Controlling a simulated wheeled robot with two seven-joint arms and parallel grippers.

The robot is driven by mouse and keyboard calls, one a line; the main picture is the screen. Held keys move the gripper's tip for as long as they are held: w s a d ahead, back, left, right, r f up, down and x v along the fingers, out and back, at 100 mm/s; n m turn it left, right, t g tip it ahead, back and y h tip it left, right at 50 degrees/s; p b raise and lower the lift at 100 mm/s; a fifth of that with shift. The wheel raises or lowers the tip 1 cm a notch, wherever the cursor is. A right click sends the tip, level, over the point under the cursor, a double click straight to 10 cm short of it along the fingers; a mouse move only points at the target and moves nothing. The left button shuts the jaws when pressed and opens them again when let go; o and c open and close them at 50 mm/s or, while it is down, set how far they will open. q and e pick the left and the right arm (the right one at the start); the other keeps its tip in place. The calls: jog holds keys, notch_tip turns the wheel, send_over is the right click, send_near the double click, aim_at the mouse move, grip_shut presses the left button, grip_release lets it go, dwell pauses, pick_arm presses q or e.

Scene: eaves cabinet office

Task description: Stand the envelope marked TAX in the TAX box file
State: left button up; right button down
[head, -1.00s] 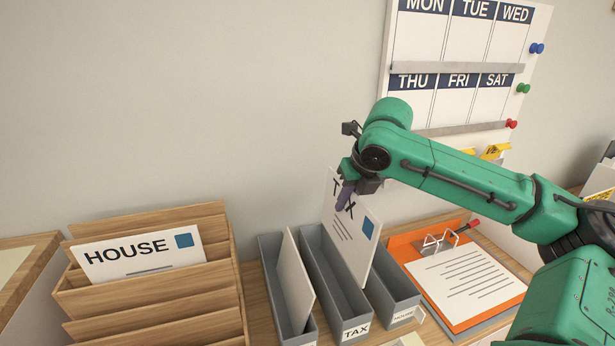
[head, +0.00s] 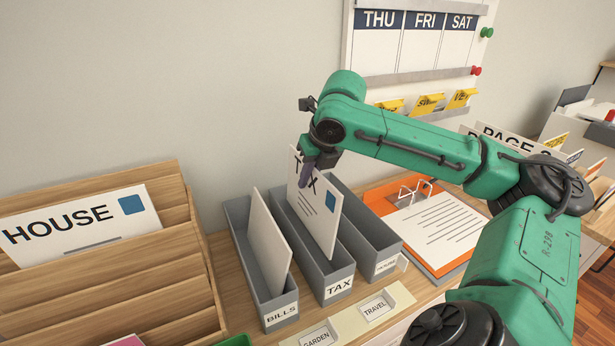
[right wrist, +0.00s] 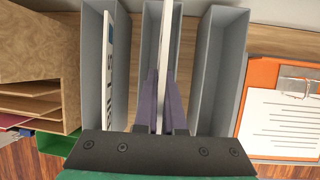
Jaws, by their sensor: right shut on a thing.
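The white envelope marked TAX (head: 322,222), with a blue square, is upright in my right gripper (head: 307,178). The gripper is shut on its upper part and partly covers the lettering. The grey TAX box file (head: 338,272) is the middle of three, and the envelope's lower edge is at its opening. I cannot tell how deep it reaches. In the right wrist view the envelope (right wrist: 165,45) is edge-on between the fingers (right wrist: 161,80), over the middle box (right wrist: 149,42). My left gripper is not in view.
The BILLS box (head: 280,308), left of TAX, holds a leaning white envelope (head: 268,245). Another grey box (head: 385,256) on the right looks empty. A wooden rack with a HOUSE envelope (head: 70,232) stands left.

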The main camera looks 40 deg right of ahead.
notch_tip(320, 180, down, 9)
jog(key=b, duration=0.6)
jog(key=shift+w, duration=0.15)
jog(key=c, duration=0.9)
grip_release()
jog(key=shift+r, duration=0.15)
jog(key=shift+c, duration=0.2)
jog(key=shift+a, duration=0.1)
jog(key=shift+o, duration=1)
